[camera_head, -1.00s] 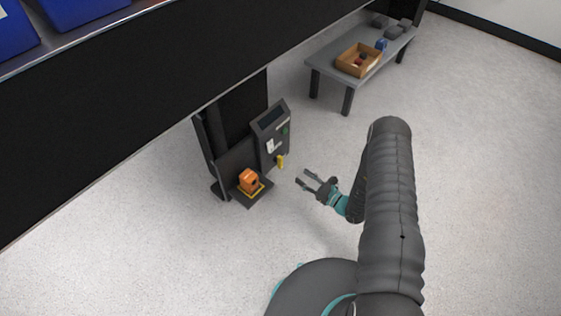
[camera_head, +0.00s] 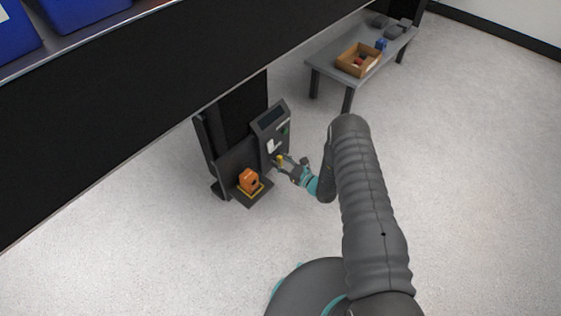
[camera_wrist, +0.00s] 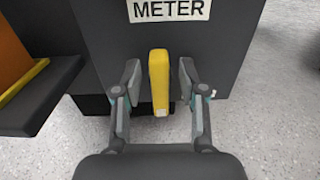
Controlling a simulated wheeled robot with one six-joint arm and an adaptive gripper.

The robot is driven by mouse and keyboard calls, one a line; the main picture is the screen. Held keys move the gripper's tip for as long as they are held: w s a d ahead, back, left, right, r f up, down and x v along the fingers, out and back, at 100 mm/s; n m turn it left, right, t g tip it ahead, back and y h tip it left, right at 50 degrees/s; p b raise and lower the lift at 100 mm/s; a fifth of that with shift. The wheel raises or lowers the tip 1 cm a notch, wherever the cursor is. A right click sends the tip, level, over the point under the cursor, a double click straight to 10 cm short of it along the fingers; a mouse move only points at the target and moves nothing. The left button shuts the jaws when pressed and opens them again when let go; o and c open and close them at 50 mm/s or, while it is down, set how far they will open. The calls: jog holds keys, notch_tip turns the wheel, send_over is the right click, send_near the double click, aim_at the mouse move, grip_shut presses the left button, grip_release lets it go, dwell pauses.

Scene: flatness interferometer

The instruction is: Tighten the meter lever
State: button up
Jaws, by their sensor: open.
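The yellow meter lever (camera_wrist: 159,80) hangs upright below the METER label (camera_wrist: 170,9) in the wrist view. It also shows in the head view (camera_head: 281,160), on the lower front of the dark meter box (camera_head: 272,127). My gripper (camera_wrist: 160,80) is open, with one finger on each side of the lever. A gap shows between the lever and each finger, so neither finger appears to touch it. In the head view my gripper (camera_head: 283,164) is at the box front, partly overlapping the lever.
An orange block (camera_head: 249,180) sits on a dark shelf (camera_head: 251,199) left of the lever. A grey table (camera_head: 328,69) with a cardboard box (camera_head: 359,60) stands at the back. A dark overhead shelf crosses the upper left. The floor on the right is clear.

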grip_shut()
